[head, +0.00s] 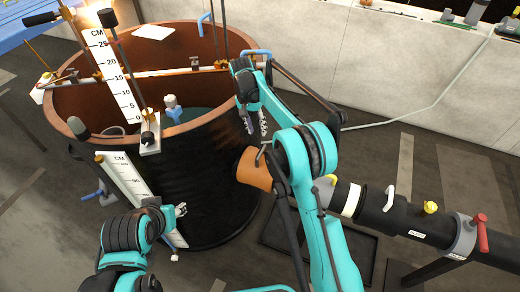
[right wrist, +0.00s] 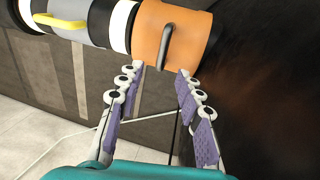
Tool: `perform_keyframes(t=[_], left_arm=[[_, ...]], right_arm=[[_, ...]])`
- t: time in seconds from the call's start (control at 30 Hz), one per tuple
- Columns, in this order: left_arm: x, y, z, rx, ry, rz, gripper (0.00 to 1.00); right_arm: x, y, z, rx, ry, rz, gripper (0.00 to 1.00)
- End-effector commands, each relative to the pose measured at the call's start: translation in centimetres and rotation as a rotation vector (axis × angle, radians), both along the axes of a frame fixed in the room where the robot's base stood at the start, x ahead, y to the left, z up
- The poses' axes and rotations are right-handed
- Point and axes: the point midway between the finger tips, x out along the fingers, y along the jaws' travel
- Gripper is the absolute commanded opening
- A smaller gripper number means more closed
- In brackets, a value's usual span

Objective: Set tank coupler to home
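The tank coupler is an orange collar (head: 254,170) where the black pipe meets the dark round tank (head: 192,188). A grey bent handle (head: 260,154) stands out from it. My right gripper (head: 257,131) is above the collar, beside the tank wall. In the right wrist view its two padded fingers (right wrist: 160,70) are spread, with nothing between the pads. The collar (right wrist: 190,36) and its handle (right wrist: 167,42) lie just beyond the fingertips, the handle lined up with the gap. Contact is not clear. My left gripper (head: 181,210) is in front of the tank; its finger opening is unclear.
The black pipe (head: 372,212) runs right from the collar, with a white band, yellow levers and a red-handled valve (head: 481,232). CM scales (head: 112,75) stand on the tank's left. A pale wall (head: 365,60) stands behind; open floor (head: 425,160) lies between.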

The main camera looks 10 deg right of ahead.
Motion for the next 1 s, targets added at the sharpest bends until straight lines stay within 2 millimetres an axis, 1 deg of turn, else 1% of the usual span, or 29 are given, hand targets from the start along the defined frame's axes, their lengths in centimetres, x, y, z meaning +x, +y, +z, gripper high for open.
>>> perform_keyframes(t=[0.03,0.2,0.3,0.43,0.6,0.9,0.93,0.97,1.0], left_arm=[[0.0,0.0,-0.8,0.000,0.000,0.000,0.40],[0.0,0.0,-2.0,0.000,0.000,0.000,0.40],[0.0,0.0,-2.7,0.000,0.000,0.000,0.40],[0.0,0.0,-3.3,0.000,0.000,0.000,0.40],[0.0,0.0,-3.7,0.000,0.000,0.000,0.40],[0.0,0.0,-3.6,0.000,0.000,0.000,0.40],[0.0,0.0,-3.6,0.000,0.000,0.000,0.40],[0.0,0.0,-3.6,0.000,0.000,0.000,0.40],[0.0,0.0,-3.6,0.000,0.000,0.000,0.40]], right_arm=[[0.0,0.0,-1.6,0.000,0.000,0.000,0.36],[-0.2,-0.3,-5.5,0.001,-0.001,0.000,0.36],[-0.4,-0.6,-7.4,0.000,-0.001,0.001,0.36],[-0.6,-1.0,-9.3,0.000,-0.001,0.001,0.36],[-0.7,-1.2,-10.6,0.000,-0.001,0.001,0.36],[-0.8,-1.3,-10.8,0.000,-0.001,0.001,0.36],[-0.8,-1.3,-10.8,0.000,-0.001,0.001,0.33],[-0.8,-1.3,-10.8,0.000,-0.001,0.001,0.25],[-0.8,-1.3,-10.7,0.000,-0.001,0.001,0.15]])
